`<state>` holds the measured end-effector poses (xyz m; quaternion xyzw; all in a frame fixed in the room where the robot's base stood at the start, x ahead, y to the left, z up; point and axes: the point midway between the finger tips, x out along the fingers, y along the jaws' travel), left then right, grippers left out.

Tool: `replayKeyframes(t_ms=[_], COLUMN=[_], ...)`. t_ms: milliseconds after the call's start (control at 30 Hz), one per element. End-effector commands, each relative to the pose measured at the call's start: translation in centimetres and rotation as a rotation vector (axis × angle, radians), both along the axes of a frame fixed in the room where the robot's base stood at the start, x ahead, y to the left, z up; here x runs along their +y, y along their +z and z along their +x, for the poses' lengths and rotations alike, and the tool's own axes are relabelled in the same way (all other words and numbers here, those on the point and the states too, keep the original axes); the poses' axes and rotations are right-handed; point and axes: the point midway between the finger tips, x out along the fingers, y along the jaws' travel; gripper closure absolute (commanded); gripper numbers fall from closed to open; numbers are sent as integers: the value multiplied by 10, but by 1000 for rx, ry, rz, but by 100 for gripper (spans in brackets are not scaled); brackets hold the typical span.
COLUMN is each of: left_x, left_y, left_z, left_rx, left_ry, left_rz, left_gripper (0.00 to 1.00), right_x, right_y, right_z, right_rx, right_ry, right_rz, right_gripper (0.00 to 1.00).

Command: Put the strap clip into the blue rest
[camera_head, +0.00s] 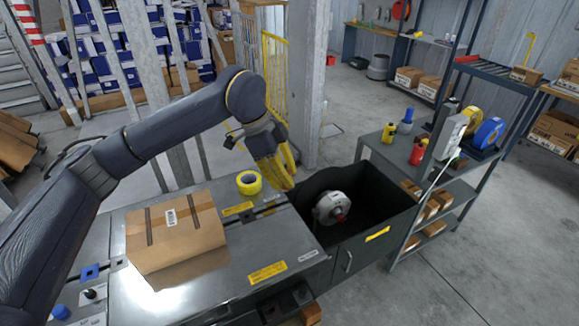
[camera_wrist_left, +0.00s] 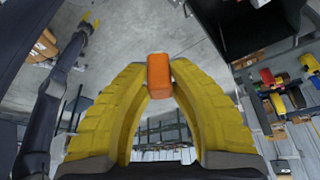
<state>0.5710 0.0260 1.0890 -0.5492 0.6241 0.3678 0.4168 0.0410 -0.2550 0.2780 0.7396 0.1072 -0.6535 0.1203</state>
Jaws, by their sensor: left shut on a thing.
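My left gripper (camera_head: 284,176) has yellow fingers and hangs over the right end of the metal bench. In the left wrist view its two fingertips close on a small orange block, which I take to be the strap clip (camera_wrist_left: 158,76). In the head view the fingers hide the clip. A small blue holder, seemingly the blue rest (camera_head: 90,272), sits on the bench's left part, well away from the gripper.
A cardboard box (camera_head: 175,232) lies on the bench between gripper and blue holder. A yellow tape roll (camera_head: 249,182) stands beside it. A dark open bin (camera_head: 370,225) holding a grey round part (camera_head: 332,208) is at the right. A blue knob (camera_head: 60,312) is front left.

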Motion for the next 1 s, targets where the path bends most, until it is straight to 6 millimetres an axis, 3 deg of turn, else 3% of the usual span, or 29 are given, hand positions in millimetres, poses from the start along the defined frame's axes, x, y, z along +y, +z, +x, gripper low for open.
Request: replayKeyframes(t_ms=[600, 1000], left_x=[20, 26], left_y=[-47, -61], left_z=[-14, -18], left_rx=[0, -1], left_ry=[-570, -743], left_rz=[1, 0], left_gripper=[100, 100], right_x=[-3, -3], right_y=[0, 0], right_z=[0, 0], right_rx=[0, 0], right_ry=[1, 1], right_rz=[-3, -3], right_gripper=[56, 56])
